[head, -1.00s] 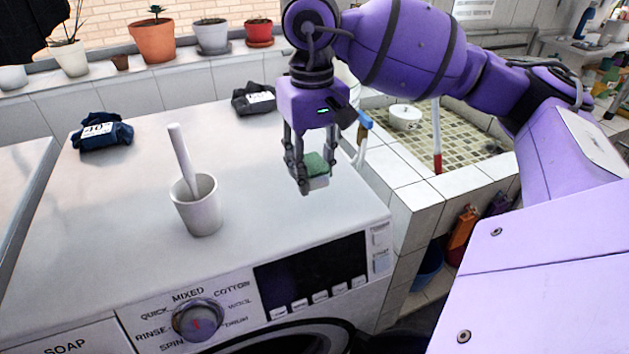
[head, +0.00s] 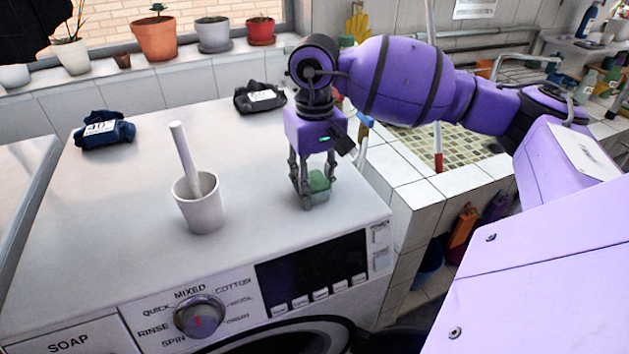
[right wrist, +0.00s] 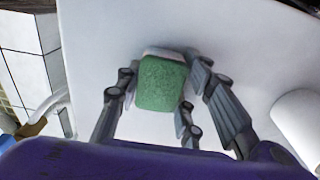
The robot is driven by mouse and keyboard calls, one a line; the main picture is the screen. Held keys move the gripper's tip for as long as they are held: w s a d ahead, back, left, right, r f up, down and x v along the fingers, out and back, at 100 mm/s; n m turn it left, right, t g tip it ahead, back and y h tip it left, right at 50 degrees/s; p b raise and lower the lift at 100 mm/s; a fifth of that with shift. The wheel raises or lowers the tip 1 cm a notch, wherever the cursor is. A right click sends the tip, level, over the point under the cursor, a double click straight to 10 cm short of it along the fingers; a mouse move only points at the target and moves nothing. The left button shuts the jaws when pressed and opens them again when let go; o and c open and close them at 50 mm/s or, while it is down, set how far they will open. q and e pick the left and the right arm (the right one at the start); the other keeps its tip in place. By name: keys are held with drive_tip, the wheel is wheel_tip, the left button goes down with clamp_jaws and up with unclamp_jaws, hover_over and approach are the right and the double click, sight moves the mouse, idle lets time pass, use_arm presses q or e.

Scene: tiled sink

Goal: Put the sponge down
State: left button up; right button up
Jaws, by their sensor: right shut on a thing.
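The sponge (head: 319,183) is green with a pale layer. In the head view it is at the right part of the washing machine's white top (head: 262,203), low between the fingers of my right gripper (head: 308,190). The right wrist view shows the sponge (right wrist: 162,84) with its green face toward the camera, between the fingers of the right gripper (right wrist: 160,92). The right gripper points down and is shut on the sponge. The sponge is at or very close to the machine's top; I cannot tell whether it touches. My left gripper is not in view.
A white cup (head: 199,210) with a white stick stands left of the gripper. Two dark folded cloths (head: 104,132) (head: 260,99) lie farther back. The tiled sink (head: 458,146) is on the right. The machine top is clear around the gripper.

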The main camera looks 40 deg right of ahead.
sight(315, 180)
drive_tip(key=o, duration=1)
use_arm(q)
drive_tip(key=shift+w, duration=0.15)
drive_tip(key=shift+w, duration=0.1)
use_arm(e)
drive_tip(key=shift+r, duration=0.15)
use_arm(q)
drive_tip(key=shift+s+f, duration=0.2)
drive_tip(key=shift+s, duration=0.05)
use_arm(e)
wheel_tip(315, 180, up, 12)
